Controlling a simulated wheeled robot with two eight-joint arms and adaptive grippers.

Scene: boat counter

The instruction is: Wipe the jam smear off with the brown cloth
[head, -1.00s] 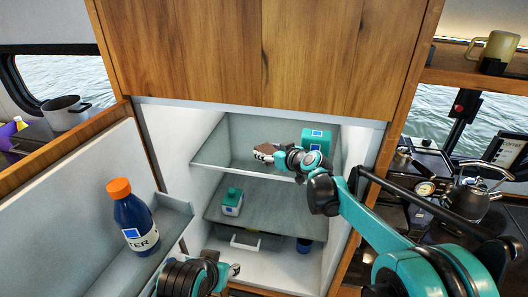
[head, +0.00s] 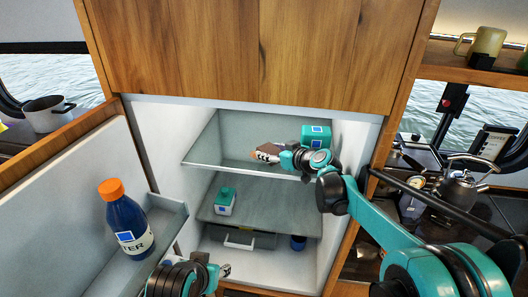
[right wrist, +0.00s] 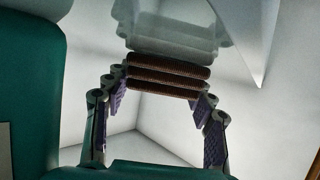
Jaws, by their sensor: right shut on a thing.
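The brown cloth (head: 266,146) is a folded pad at the upper glass shelf (head: 205,152) of the open fridge. My right gripper (head: 268,154) is shut on it. The right wrist view shows the cloth (right wrist: 167,80) as stacked brown layers between my right fingers (right wrist: 158,100), close to the glassy surface. I cannot tell whether the cloth touches the shelf. I cannot make out the jam smear in either view. My left gripper (head: 222,270) is low in front of the fridge, with no visible object in it; its jaw opening is unclear.
A teal box (head: 316,135) stands on the upper shelf, right of the cloth. A teal-and-white carton (head: 225,201) stands on the lower shelf. A blue bottle with an orange cap (head: 128,220) stands in the open door's rack at left. The upper shelf's left part is clear.

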